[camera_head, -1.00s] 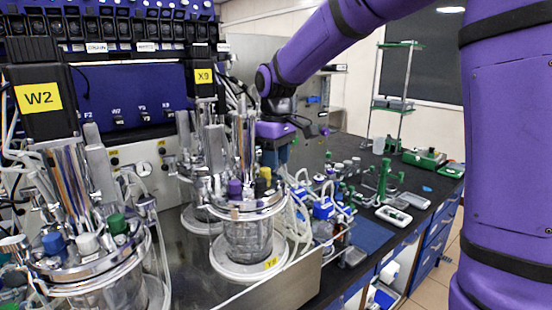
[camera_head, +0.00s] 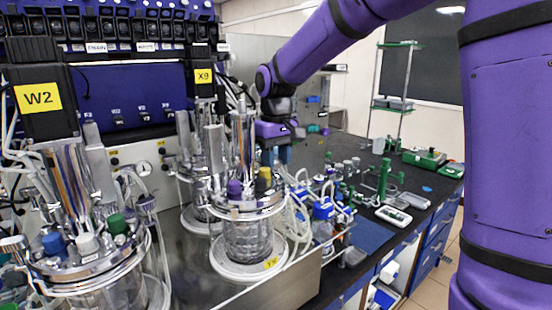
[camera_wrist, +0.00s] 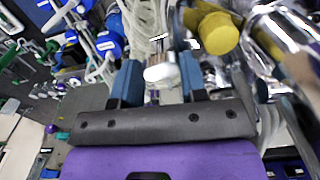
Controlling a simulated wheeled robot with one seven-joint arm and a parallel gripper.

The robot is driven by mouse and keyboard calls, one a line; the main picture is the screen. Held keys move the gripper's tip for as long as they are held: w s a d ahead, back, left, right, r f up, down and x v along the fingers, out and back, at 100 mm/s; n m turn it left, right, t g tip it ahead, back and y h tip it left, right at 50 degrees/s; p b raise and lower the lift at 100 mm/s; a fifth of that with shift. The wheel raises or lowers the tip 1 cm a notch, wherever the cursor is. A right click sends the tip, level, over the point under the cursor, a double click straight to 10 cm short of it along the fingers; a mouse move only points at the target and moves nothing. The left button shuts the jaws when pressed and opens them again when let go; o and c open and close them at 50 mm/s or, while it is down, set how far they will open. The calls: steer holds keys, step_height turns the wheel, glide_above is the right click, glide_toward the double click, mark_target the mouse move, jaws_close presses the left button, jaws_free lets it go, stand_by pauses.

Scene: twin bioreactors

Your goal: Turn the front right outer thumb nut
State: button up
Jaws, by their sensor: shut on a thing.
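The front right vessel (camera_head: 247,240) is a glass jar with a metal head plate, with a purple cap and a yellow cap (camera_head: 264,176) on top. My gripper (camera_head: 276,160) points down at the right rim of its head plate. In the wrist view, the blue fingers of my gripper (camera_wrist: 158,82) stand on both sides of a pale metal thumb nut (camera_wrist: 160,72) and are shut on it. The nut's lower part and its thread are hidden. In the head view the nut is hidden behind tubing and the fingers.
The yellow cap (camera_wrist: 219,33) and metal fittings (camera_wrist: 285,45) stand close to the right finger in the wrist view. White tubes (camera_head: 300,195) and blue-capped bottles (camera_head: 323,208) crowd the vessel's right side. Another vessel (camera_head: 105,280) stands at front left.

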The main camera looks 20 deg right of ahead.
mark_target(278, 163)
steer(key=o, duration=0.9)
step_height(278, 163, up, 11)
steer(key=shift+f, duration=0.1)
stand_by(0.3)
steer(key=s+d+f+m+t, duration=0.1)
steer(key=s+d+f, duration=0.1)
steer(key=s, duration=0.7)
steer(key=s+d+f+m+t, duration=0.1)
steer(key=s+d+f+t, duration=0.1)
steer(key=s, duration=0.8)
steer(key=s+d+f+m+t, duration=0.1)
steer(key=s+d+f+t, duration=0.1)
steer(key=s, duration=0.7)
steer(key=shift+s+d+f, duration=0.1)
steer(key=shift+d+f, duration=0.05)
steer(key=shift+d, duration=0.25)
steer(key=shift+s+d+f, duration=0.1)
steer(key=shift+d, duration=0.3)
